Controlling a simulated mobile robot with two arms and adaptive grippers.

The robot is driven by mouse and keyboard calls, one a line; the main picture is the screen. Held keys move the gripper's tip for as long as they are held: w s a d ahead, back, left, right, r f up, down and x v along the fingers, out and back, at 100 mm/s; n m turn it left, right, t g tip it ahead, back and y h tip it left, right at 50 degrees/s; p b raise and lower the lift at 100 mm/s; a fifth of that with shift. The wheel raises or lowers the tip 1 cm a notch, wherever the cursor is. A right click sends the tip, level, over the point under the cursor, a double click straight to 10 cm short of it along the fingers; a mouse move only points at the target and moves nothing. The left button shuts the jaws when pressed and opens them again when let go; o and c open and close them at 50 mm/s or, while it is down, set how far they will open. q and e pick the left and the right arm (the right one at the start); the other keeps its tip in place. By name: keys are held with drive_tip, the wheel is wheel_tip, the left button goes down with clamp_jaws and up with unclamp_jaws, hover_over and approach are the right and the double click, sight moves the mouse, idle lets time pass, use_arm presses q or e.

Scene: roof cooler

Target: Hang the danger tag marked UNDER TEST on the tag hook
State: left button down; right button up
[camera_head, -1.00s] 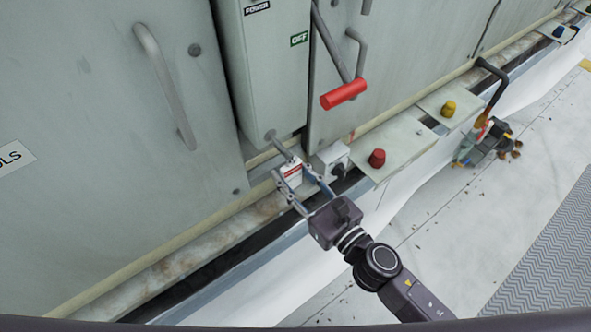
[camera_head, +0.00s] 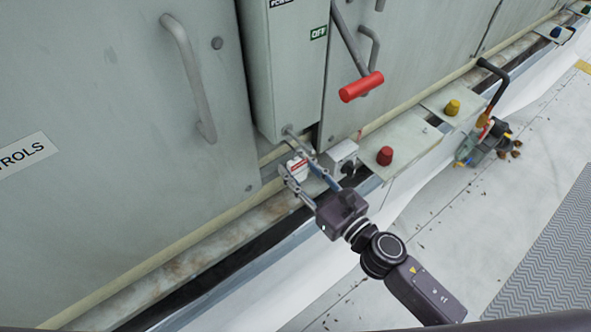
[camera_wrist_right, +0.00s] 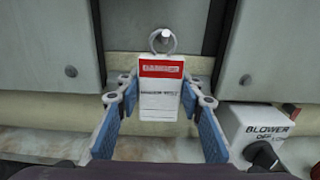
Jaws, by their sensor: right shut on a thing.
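The danger tag (camera_wrist_right: 161,102) is white with a red band at the top; its print is too blurred to read. It hangs upright between the fingertips of my right gripper (camera_wrist_right: 160,99), which is shut on its sides. The tag (camera_head: 299,169) and the right gripper (camera_head: 296,166) also show in the head view, close under the grey switch box. The tag's ring surrounds the round end of the tag hook (camera_wrist_right: 163,36) in the wrist view. I cannot tell whether the ring is over the hook or only in front of it. My left gripper is not in view.
A white BLOWER switch box (camera_wrist_right: 262,130) with a black knob stands just right of the gripper; it also shows in the head view (camera_head: 343,155). The red lever handle (camera_head: 361,87) juts out above right. A red button (camera_head: 385,156) sits on a plate beyond.

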drive_tip(key=shift+d, duration=0.1)
drive_tip(key=shift+w, duration=0.1)
drive_tip(key=o, duration=1.1)
drive_tip(key=v, duration=1.2)
